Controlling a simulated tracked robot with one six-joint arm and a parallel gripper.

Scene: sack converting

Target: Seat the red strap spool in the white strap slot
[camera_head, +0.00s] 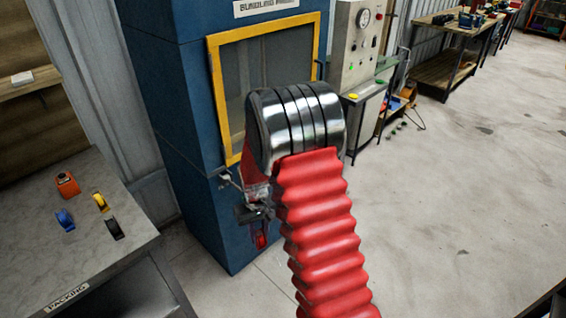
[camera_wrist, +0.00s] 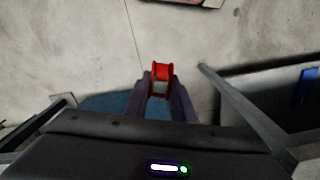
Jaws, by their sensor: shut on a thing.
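The red strap spool (camera_wrist: 161,71) is held between the two dark fingers of my gripper (camera_wrist: 159,84) in the wrist view, with its red flanges showing past the fingertips. In the head view my gripper (camera_head: 257,226) hangs in front of the blue bundling machine (camera_head: 158,60), partly hidden by my arm. A small part of the red spool (camera_head: 261,241) shows at its lower end, off the floor. I cannot make out the white strap slot in either view.
A grey packing table (camera_head: 60,268) stands at the left, with an orange-red item (camera_head: 67,185) and blue, yellow and black tape dispensers on it. A control cabinet (camera_head: 355,45) stands right of the machine. The concrete floor (camera_head: 450,190) at the right is mostly clear.

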